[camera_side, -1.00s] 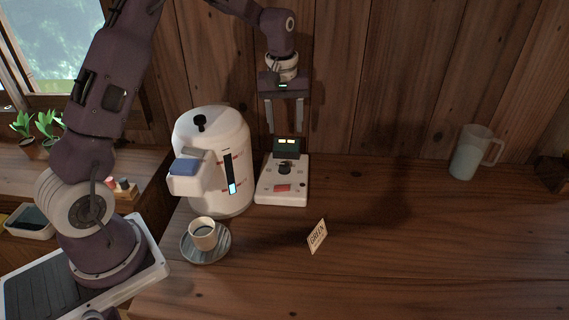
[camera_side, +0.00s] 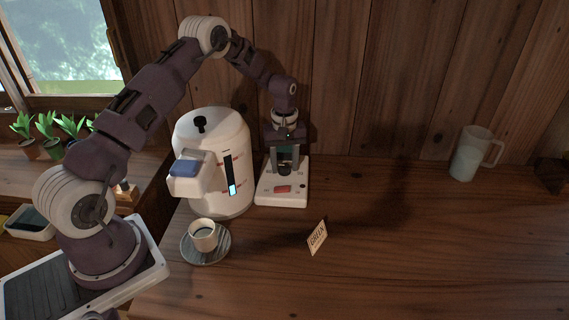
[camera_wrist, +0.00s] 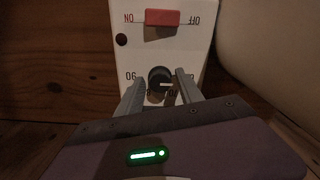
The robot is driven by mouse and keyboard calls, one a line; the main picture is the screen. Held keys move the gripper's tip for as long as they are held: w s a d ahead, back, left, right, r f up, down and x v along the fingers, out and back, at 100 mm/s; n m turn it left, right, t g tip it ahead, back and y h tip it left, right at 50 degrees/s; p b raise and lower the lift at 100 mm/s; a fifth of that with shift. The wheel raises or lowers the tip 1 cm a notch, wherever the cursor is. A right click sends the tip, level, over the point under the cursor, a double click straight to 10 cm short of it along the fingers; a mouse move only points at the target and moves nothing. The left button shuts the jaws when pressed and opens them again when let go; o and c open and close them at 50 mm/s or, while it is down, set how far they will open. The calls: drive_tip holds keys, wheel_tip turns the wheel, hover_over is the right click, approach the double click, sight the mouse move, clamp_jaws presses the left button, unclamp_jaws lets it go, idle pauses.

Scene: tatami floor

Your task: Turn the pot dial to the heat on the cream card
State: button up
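The black pot dial (camera_wrist: 159,76) sits on a white control box (camera_side: 275,195) beside the white pot (camera_side: 225,180). It also shows in the side view (camera_side: 284,170). My gripper (camera_wrist: 159,80) points down over the box, with one finger on each side of the dial. The fingers look open, with a gap on both sides of the dial. Numbers are printed around the dial; "90" shows at its left, and others are partly hidden by the fingers. The cream card (camera_side: 317,237) stands on the table and reads "GREEN". The box's small display is hidden behind my gripper.
A red switch (camera_wrist: 162,18) marked ON and OFF is on the box. A clear pitcher (camera_side: 468,160) stands far right. The table's middle right is free.

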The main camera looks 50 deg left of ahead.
clamp_jaws()
drive_tip(key=shift+m, duration=0.3)
drive_tip(key=m, duration=0.5)
drive_tip(key=shift+m, duration=0.4)
drive_tip(key=m, duration=0.5)
drive_tip(key=shift+m, duration=0.3)
drive_tip(key=shift+o, duration=1.5)
unclamp_jaws()
